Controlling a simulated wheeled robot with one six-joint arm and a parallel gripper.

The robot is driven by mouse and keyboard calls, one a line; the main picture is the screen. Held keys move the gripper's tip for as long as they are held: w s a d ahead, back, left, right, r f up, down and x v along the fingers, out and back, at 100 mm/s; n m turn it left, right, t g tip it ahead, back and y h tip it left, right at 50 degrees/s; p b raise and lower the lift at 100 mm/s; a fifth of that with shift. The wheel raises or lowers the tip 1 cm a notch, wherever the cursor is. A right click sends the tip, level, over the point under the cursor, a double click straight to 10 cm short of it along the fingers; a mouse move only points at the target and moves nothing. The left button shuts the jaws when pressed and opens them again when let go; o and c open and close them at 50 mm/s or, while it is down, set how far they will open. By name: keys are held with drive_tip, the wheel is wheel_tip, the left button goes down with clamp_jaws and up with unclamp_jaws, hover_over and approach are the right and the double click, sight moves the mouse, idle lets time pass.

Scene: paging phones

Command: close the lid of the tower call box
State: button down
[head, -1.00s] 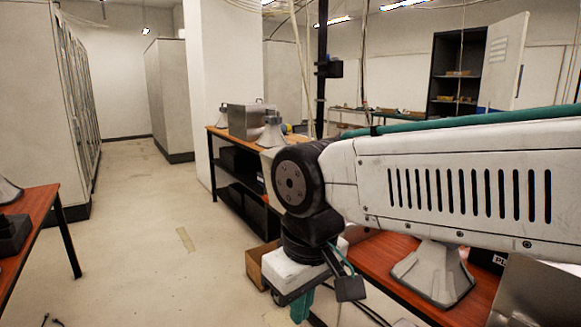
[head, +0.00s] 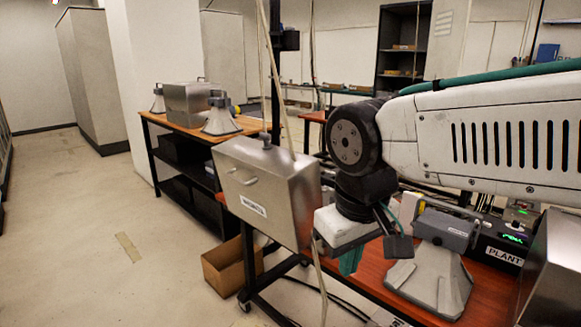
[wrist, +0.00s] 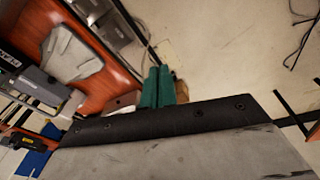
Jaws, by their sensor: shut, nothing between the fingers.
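A silver metal box (head: 262,190) with a curved handle and a white label stands at the left end of the near red-topped bench; the label is too small to read. A second silver box (head: 556,265) is cut off at the right edge. I cannot tell which one is the tower call box, nor how its lid stands. My gripper (head: 351,262) points down with its teal fingers shut and empty, to the right of the first box and apart from it. In the wrist view the shut fingers (wrist: 157,88) point over the bench edge and floor.
A grey horn speaker (head: 437,265) and a box labelled PLANT (head: 505,255) are on the near bench (head: 370,285). A cardboard box (head: 228,265) is on the floor. A farther bench (head: 190,128) holds another metal box and horns. Floor at left is clear.

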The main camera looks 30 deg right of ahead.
drive_tip(key=w+r+n+t+h, duration=0.1)
drive_tip(key=w+r, duration=0.2)
drive_tip(key=w, duration=0.4)
drive_tip(key=w+r+t+h, duration=0.1)
drive_tip(key=w+r+h, duration=0.15)
drive_tip(key=w, duration=0.45)
drive_tip(key=n+t, duration=0.1)
drive_tip(key=t, duration=0.2)
approach(271, 172)
drive_tip(key=s+a, duration=0.5)
drive_tip(key=w+d+f, duration=0.6)
drive_tip(key=shift+w+d, duration=0.2)
drive_tip(key=shift+d, duration=0.2)
